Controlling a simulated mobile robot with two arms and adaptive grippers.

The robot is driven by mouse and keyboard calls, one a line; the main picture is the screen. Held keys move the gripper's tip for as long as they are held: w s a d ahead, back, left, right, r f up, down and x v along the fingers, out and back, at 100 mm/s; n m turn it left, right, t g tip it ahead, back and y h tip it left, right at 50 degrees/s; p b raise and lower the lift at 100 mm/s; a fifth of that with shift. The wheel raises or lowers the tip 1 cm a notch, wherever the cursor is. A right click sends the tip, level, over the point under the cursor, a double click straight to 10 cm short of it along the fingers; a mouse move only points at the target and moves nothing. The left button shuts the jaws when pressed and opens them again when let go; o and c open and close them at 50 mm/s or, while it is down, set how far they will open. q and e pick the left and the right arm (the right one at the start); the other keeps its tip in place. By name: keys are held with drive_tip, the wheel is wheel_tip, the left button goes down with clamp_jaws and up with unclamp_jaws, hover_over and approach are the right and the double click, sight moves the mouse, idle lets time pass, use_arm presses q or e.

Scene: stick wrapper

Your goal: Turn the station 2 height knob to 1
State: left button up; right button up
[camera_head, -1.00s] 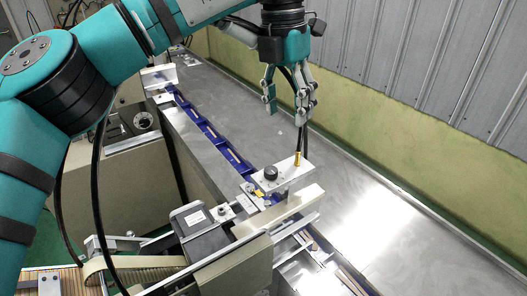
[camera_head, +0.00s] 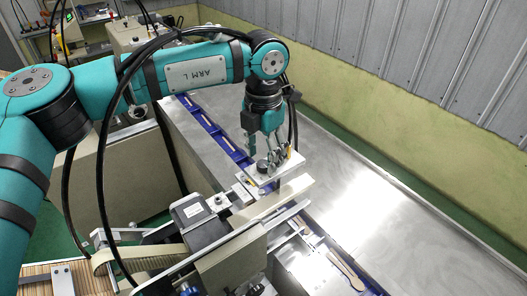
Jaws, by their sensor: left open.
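A small black knob (camera_head: 262,166) sits on a light metal plate (camera_head: 262,180) above the blue conveyor; I take it as the height knob, though no label or setting is readable. My left gripper (camera_head: 266,154) points down right over this plate, open, with its teal and grey fingers close around or just above the knob. I cannot tell whether they touch it. The fingers partly hide the plate's far end and the brass fitting there. My right gripper is not in view.
A dark motor box (camera_head: 200,222) and a pale bar (camera_head: 270,203) stand just in front of the plate. The blue conveyor (camera_head: 215,130) runs diagonally beneath. The steel tabletop (camera_head: 370,210) to the right is clear. Cables hang beside my left arm.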

sight(262, 165)
use_arm(q)
drive_tip(key=shift+f, duration=1.15)
clamp_jaws()
